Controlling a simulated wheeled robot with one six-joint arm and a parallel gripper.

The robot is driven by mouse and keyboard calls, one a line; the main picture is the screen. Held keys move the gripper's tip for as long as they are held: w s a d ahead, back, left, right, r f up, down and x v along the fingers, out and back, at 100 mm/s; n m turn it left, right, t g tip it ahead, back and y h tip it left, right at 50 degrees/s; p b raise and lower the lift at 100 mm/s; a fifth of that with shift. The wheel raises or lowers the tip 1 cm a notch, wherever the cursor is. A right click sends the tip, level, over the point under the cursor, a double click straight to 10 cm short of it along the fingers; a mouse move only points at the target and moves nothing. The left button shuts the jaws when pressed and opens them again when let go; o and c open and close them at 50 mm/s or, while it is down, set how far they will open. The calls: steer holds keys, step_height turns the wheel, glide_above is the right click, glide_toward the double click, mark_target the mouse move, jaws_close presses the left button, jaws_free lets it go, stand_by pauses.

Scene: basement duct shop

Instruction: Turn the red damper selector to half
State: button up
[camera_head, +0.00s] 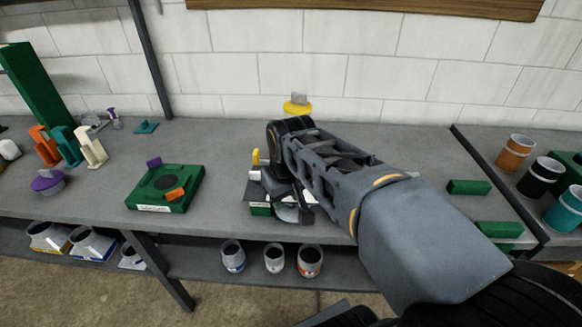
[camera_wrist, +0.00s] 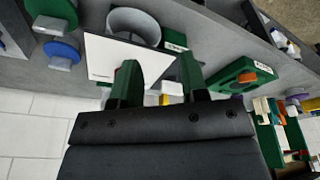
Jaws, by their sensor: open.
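My gripper (camera_head: 283,192) is open and reaches down over a green box with a white label (camera_head: 260,209) at the middle of the bench. My gripper and arm cover most of that box. A yellow handle (camera_head: 256,157) stands at its back left. In the wrist view, my gripper's two green fingers (camera_wrist: 160,82) stand apart in front of a white panel (camera_wrist: 105,58). Pale and yellow pieces show between the fingers. I cannot clearly make out a red selector; the fingers hide part of the area. Whether the fingers touch anything I cannot tell.
A green box (camera_head: 140,197) with purple and orange handles stands to the left. A yellow round knob (camera_head: 297,108) is behind my arm. Orange, teal and cream pieces stand far left; green blocks (camera_head: 468,187) and open cups (camera_head: 514,153) are right. A grey ring (camera_wrist: 133,24) is beyond the panel.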

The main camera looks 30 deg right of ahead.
steer(key=w+d+r+n+g, duration=0.2)
steer(key=w+d+r, duration=0.5)
steer(key=w+r, duration=0.25)
steer(key=f, duration=1.4)
steer(key=shift+w+d+f, duration=0.15)
steer(key=shift+w+d, duration=0.1)
steer(key=shift+d, duration=0.1)
steer(key=shift+c, duration=0.2)
jaws_close()
